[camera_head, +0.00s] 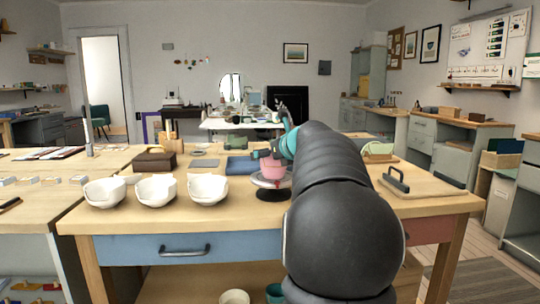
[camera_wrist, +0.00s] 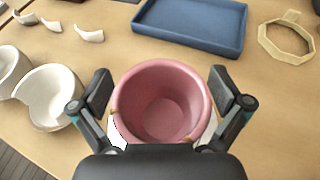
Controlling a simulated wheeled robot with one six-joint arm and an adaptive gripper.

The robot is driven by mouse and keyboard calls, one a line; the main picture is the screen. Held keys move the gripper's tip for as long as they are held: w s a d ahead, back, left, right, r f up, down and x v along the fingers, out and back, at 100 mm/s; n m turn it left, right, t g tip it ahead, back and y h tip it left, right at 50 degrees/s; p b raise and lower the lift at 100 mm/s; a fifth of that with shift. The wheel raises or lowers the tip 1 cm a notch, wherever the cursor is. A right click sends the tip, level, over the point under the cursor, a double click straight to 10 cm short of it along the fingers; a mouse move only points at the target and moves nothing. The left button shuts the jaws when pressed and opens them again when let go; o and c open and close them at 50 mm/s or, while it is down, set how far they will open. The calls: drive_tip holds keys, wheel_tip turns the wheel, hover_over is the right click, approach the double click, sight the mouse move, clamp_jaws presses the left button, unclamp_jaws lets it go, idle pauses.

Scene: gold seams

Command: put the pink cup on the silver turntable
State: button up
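The pink cup (camera_head: 273,169) stands upright over the pale disc of the turntable (camera_head: 261,182), which has a dark base, and appears to rest on it. In the wrist view the cup (camera_wrist: 162,104) is seen from above, empty, with its mouth facing me. My gripper (camera_wrist: 163,90) is open, with one finger on each side of the cup. The pads are very close to its wall, with a narrow gap showing at the left. Slivers of the white disc (camera_wrist: 119,132) show below the cup. My arm hides part of the area right of the turntable in the head view.
Several white broken bowls (camera_head: 105,192) stand left of the turntable on the wooden bench (camera_head: 240,216). A blue tray (camera_wrist: 190,28) lies behind the cup. White shards (camera_wrist: 88,36) and an octagonal wooden ring (camera_wrist: 288,42) lie farther back. A board with a dark handle (camera_head: 416,185) is at the right.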

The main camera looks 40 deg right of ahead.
drive_tip(key=shift+r, duration=0.1)
drive_tip(key=shift+s+r, duration=0.15)
drive_tip(key=v, duration=1.1)
drive_tip(key=shift+s, duration=0.3)
drive_tip(key=shift+r, duration=0.15)
drive_tip(key=s+a+f+n+g+y, duration=0.1)
drive_tip(key=s+a+f+n, duration=0.1)
drive_tip(key=a+f+n, duration=0.35)
drive_tip(key=s+a+f+n+g+y, duration=0.1)
drive_tip(key=s+a+f+n+g, duration=0.15)
drive_tip(key=a+n, duration=0.65)
drive_tip(key=s+a+f+n+g+y, duration=0.1)
drive_tip(key=a+f+n, duration=0.35)
drive_tip(key=a, duration=0.65)
drive_tip(key=s+a+f+n+g, duration=0.1)
drive_tip(key=s+a+f+n, duration=0.4)
drive_tip(key=s+f+n, duration=0.2)
drive_tip(key=s+a+f+n+g, duration=0.2)
drive_tip(key=s+a+f+n, duration=0.2)
drive_tip(key=s+f+n, duration=0.4)
drive_tip(key=s+n, duration=0.1)
drive_tip(key=n, duration=0.2)
drive_tip(key=shift+a+n+h, duration=0.35)
drive_tip(key=shift+n+h, duration=0.05)
